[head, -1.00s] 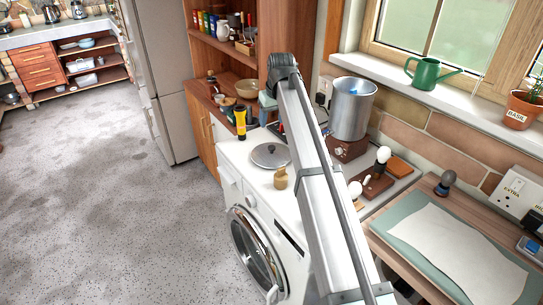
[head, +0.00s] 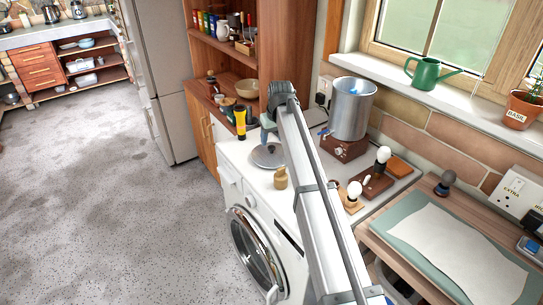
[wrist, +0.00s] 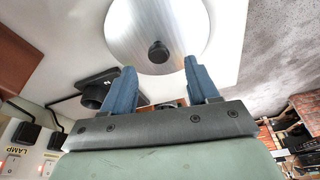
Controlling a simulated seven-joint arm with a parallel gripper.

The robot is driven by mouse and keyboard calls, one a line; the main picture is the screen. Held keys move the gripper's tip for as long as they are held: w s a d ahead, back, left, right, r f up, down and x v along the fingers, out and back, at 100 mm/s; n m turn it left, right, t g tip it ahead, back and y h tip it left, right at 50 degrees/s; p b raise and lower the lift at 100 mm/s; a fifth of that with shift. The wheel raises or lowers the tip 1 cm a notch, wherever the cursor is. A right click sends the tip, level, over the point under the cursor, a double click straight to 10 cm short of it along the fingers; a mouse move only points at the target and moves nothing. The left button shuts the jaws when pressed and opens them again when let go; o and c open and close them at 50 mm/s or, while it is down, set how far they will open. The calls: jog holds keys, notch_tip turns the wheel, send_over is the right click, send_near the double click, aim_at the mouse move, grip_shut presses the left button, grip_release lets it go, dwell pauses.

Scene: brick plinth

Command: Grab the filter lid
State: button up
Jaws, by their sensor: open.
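The filter lid (head: 266,157) is a round, flat grey metal disc lying on the white washing machine top. My arm covers its right part in the head view. In the wrist view the brushed lid (wrist: 180,22) shows at the top, with its dark round knob standing up. My gripper (wrist: 161,78) is open and empty. Its two blue fingers are apart, on either side of the knob in the picture but below it, and the knob is not between the tips.
A small tan jar (head: 280,179) stands close in front of the lid. A yellow and black torch (head: 240,122) stands behind it. A metal cylinder (head: 353,110) on a brown base and several bulbs on blocks are to the right. The machine's front left top is clear.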

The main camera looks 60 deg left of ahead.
aim_at(272, 147)
jog(key=x, duration=0.4)
jog(key=shift+d+f, duration=0.1)
jog(key=shift+f, duration=0.1)
grip_shut()
dwell(0.3)
